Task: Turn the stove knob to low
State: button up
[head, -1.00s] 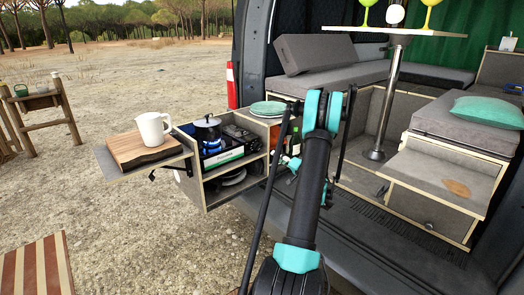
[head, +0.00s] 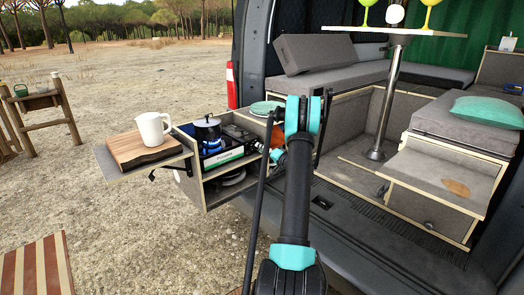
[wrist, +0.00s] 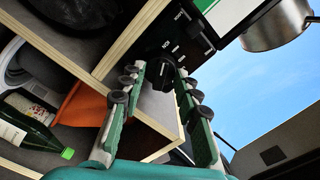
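The camping stove (head: 238,134) sits in the pull-out kitchen box at the van's tailgate. A blue flame (head: 212,146) burns on it beneath a dark pot with a lid (head: 207,127). In the wrist view, the black stove knob (wrist: 164,74) is on the dark control panel (wrist: 184,36) with white markings. My gripper (wrist: 160,83) is open, its two green fingers on either side of the knob in the picture. I cannot tell whether the fingers touch it. In the head view, my gripper (head: 275,154) is at the stove's right end, partly hidden by my arm.
A white pitcher (head: 153,128) stands on a wooden board (head: 142,148) on the left flap. Green plates (head: 262,107) stand behind the stove. A wooden shelf edge (wrist: 160,130), a green bottle (wrist: 30,118) and an orange item (wrist: 80,103) lie close to my gripper.

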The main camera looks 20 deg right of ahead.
jog(key=shift+c, duration=0.6)
grip_shut()
jog(key=shift+m, duration=8.5)
